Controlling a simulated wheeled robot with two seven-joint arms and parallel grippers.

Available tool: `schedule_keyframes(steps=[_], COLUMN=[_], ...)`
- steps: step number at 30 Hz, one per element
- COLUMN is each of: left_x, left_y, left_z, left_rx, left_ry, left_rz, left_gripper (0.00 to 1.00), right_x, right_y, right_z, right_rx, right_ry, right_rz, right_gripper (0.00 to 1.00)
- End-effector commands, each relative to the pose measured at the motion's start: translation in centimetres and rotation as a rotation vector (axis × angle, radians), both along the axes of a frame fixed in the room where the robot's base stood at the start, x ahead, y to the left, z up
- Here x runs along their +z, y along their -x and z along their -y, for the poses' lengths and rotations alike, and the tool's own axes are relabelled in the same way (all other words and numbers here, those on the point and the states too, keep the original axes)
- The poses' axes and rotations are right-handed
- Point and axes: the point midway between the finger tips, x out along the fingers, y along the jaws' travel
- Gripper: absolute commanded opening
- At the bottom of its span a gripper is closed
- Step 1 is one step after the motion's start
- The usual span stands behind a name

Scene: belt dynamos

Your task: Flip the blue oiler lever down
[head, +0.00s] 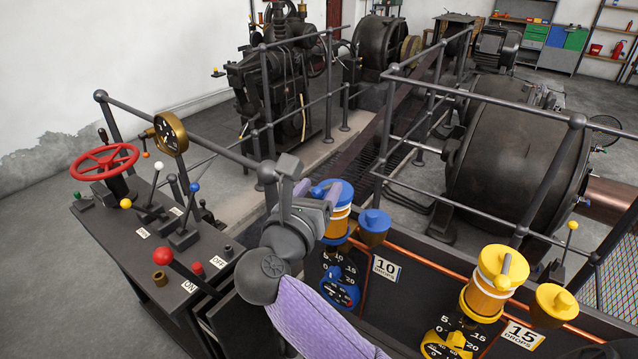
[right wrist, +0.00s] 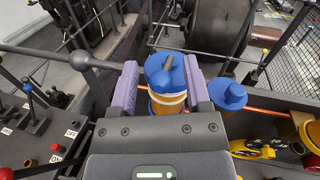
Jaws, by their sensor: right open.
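The blue oiler (head: 338,215) has a blue cap, an amber glass body and a 10 DROPS plate beside it. Its blue lever (right wrist: 168,63) sits on top of the cap and seems to stick up in the right wrist view; its exact tilt is hard to tell. My right gripper (head: 317,190) is open at the blue oiler's top. In the right wrist view its two purple fingers (right wrist: 161,68) stand on either side of the cap, with the lever between them. I cannot tell whether they touch it. My left gripper is not in view.
A blue cup (head: 373,225) stands right of the oiler. A yellow oiler (head: 489,288) with a 15 DROPS plate and a yellow cup (head: 552,305) are farther right. A control desk (head: 160,215) with levers and a red wheel (head: 105,162) is left. Grey railings (head: 215,148) run behind.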

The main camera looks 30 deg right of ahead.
Motion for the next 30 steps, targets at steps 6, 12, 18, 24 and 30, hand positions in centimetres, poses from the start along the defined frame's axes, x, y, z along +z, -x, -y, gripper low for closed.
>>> schedule_keyframes(steps=[6,12,18,24,30], left_x=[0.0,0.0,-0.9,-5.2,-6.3], left_y=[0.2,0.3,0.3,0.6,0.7], left_z=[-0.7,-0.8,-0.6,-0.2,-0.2], left_rx=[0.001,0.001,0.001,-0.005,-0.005], left_ry=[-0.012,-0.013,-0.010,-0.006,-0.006], left_rz=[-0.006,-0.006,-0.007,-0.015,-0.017], left_gripper=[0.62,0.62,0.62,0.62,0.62], right_x=[0.0,0.0,-0.5,-2.0,-1.7], right_y=[0.0,0.0,0.0,0.0,0.0], right_z=[0.0,0.0,0.0,-0.1,-0.2], right_rx=[0.000,0.000,0.001,-0.001,0.000], right_ry=[0.001,0.001,0.020,0.175,0.251], right_rz=[-0.001,-0.001,0.008,0.072,0.100], right_gripper=[0.30,0.00,0.00,0.00,0.00])
